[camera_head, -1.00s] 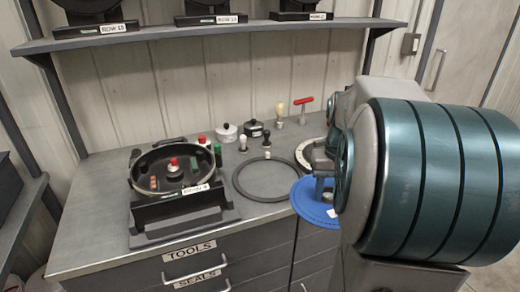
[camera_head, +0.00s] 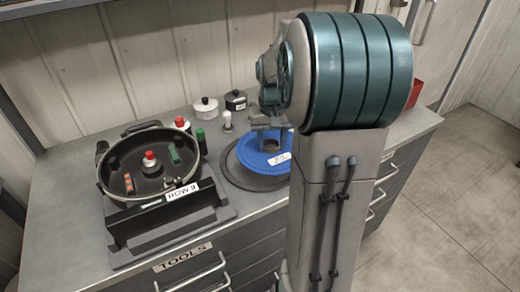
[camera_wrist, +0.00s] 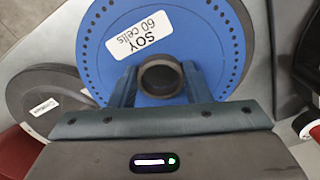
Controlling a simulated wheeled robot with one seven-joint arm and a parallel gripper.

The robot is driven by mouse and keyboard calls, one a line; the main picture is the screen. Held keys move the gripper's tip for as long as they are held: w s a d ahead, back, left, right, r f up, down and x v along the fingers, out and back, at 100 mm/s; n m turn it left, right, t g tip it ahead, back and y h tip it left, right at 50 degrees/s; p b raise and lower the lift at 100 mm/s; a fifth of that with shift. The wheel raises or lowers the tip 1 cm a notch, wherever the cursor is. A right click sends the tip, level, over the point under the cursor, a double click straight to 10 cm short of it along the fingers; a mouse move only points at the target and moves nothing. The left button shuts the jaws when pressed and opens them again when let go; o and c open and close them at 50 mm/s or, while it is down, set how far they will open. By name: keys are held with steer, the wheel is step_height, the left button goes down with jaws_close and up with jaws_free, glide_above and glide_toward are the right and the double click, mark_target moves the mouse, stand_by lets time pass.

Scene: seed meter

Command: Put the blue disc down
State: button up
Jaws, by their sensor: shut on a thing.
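The blue disc (camera_head: 247,154) is flat over the dark ring (camera_head: 232,172) on the bench, right of the seed meter. In the wrist view the blue disc (camera_wrist: 98,62) has small holes near its rim and a white label reading "SOY 60 cells". My gripper (camera_head: 268,137) is above its middle. In the wrist view my gripper (camera_wrist: 160,85) has one finger on each side of the disc's dark round hub (camera_wrist: 161,64). It is shut on that hub. I cannot tell whether the disc touches the ring.
The open black meter housing (camera_head: 116,165), labelled ROW 9, stands at the left. Red- and green-topped items, a white pot (camera_head: 206,109) and a black pot (camera_head: 236,99) stand behind. In the wrist view a dark labelled disc (camera_wrist: 62,85) lies at left. My arm hides the bench's right part.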

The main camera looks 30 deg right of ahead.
mark_target(261, 154)
steer(key=w+a+f, duration=0.1)
steer(key=w+f, duration=0.1)
steer(key=w, duration=0.1)
steer(key=shift+a, duration=0.35)
steer(key=shift+f, duration=2)
steer(key=shift+f, duration=0.1)
steer(key=o, duration=1)
step_height(261, 154, up, 12)
steer(key=shift+p, duration=0.3)
steer(key=s+a+f+n+t, duration=0.1)
steer(key=s+a, duration=0.3)
steer(key=s, duration=0.2)
steer(key=s+a+n+t, duration=0.1)
steer(key=s+a, duration=0.4)
steer(key=s, duration=0.1)
steer(key=s+a+f+n, duration=0.1)
steer(key=s+a+n, duration=0.1)
steer(key=s+a, duration=0.2)
steer(key=shift+s+a+f+t, duration=0.15)
steer(key=shift+s+f+t, duration=0.05)
steer(key=shift+s, duration=0.35)
steer(key=shift+s+a+f+t, duration=0.15)
steer(key=shift+s+t, duration=0.05)
steer(key=shift+s, duration=0.35)
